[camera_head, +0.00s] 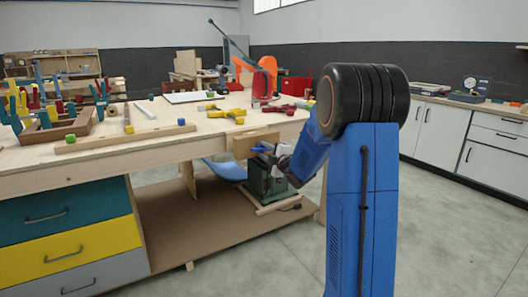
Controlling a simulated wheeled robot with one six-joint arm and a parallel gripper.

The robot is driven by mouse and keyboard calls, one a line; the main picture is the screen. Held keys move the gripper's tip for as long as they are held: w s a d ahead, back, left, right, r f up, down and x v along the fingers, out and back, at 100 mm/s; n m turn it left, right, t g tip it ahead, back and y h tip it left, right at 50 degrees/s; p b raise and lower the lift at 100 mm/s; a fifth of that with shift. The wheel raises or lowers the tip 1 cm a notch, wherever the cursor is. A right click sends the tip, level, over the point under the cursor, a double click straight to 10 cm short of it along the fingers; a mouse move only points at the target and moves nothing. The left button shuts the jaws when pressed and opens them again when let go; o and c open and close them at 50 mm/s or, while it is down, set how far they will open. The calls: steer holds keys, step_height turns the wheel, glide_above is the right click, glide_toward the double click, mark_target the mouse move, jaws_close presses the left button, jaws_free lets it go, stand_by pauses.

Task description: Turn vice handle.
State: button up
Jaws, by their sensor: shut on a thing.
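The vice is at the front right edge of the workbench; its wooden jaw (256,142) faces me. My blue arm reaches in from the right. My gripper (272,152) is at the vice's front, just below the wooden jaw. It is small in view and partly covered by my arm. It is shut on the vice handle, which is mostly hidden between the fingers, so its angle cannot be told.
The workbench top (105,150) holds yellow clamps (228,113), red clamps (278,109) and a wooden tool tray (60,128). A green machine (262,181) stands below the vice, beside a blue curved seat (226,169). Cabinets (435,125) line the right; open floor lies between.

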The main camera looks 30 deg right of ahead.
steer(key=shift+f, duration=0.15)
steer(key=o, duration=1.1)
steer(key=shift+c, duration=0.2)
steer(key=shift+s, duration=0.1)
steer(key=s, duration=1.7)
steer(key=shift+s+d, duration=0.15)
steer(key=shift+d, duration=0.2)
